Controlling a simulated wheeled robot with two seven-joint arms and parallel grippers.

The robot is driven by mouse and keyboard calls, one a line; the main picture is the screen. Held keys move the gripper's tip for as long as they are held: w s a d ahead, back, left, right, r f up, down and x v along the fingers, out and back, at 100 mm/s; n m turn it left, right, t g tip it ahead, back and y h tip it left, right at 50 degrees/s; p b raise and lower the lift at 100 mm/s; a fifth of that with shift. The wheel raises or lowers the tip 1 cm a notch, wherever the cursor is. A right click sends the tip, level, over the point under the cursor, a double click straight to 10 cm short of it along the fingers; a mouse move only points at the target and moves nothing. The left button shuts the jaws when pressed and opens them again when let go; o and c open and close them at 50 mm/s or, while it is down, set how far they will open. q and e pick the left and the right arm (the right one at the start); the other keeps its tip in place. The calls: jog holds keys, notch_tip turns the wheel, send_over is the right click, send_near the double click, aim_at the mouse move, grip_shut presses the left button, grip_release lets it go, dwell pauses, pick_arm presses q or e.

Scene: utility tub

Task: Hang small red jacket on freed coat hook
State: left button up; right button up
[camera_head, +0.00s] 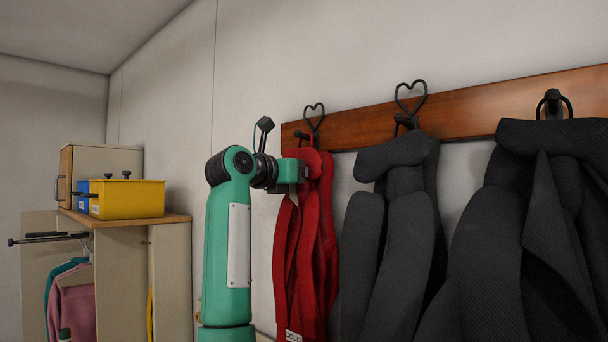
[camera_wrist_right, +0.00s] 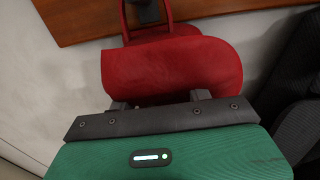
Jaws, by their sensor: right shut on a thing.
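The small red jacket (camera_head: 318,235) hangs down below the left end of the wooden hook rail (camera_head: 455,112) in the head view. Its red collar and loop also show in the right wrist view (camera_wrist_right: 175,68), with the loop at a dark hook (camera_wrist_right: 146,10). The heart-topped hook (camera_head: 314,115) stands right above the jacket. I cannot tell whether the loop is over the hook or in front of it. My right gripper (camera_wrist_right: 160,103) is shut on the jacket just below its collar. My left gripper is not in view.
Two dark grey jackets (camera_head: 407,165) (camera_head: 545,250) hang on the hooks to the right, close beside the red one. At the left a shelf unit (camera_head: 170,222) carries a yellow bin (camera_head: 126,200) and a blue bin (camera_head: 83,197). The wall between is bare.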

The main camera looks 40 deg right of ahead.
jog(key=shift+f, duration=0.15)
jog(key=o, duration=1.3)
jog(key=shift+a, duration=0.1)
